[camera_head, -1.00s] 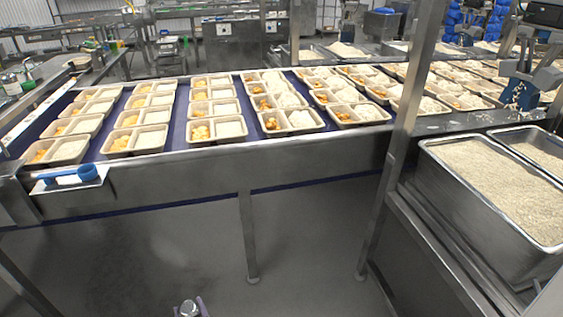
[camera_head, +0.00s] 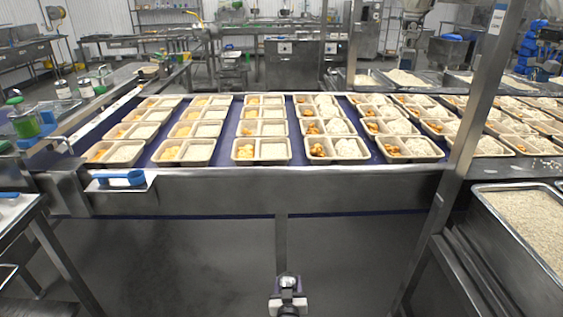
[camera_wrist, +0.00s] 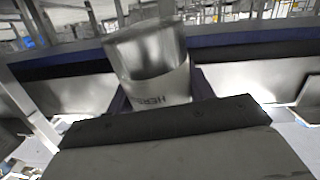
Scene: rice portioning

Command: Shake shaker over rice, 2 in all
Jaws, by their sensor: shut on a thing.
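My gripper (camera_head: 288,300) shows at the bottom middle of the head view, below the front edge of the conveyor. It is shut on a metal shaker (camera_wrist: 150,62), a silver cylinder with a label reading "HER…". The shaker stands nearly upright, slightly tilted, in the wrist view. Its silver top (camera_head: 287,282) shows in the head view. Rice lies in the right compartments of two-part trays on the blue conveyor, such as the tray (camera_head: 262,161) in the front row. The left compartments hold orange and yellow pieces. The shaker is apart from the trays.
A blue scoop (camera_head: 122,178) rests on a small shelf at the conveyor's front left. A deep steel bin (camera_head: 505,235) of grain stands at the right, beside a steel post (camera_head: 470,130). Green-lidded containers (camera_head: 24,118) stand at the left. The floor before the conveyor is clear.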

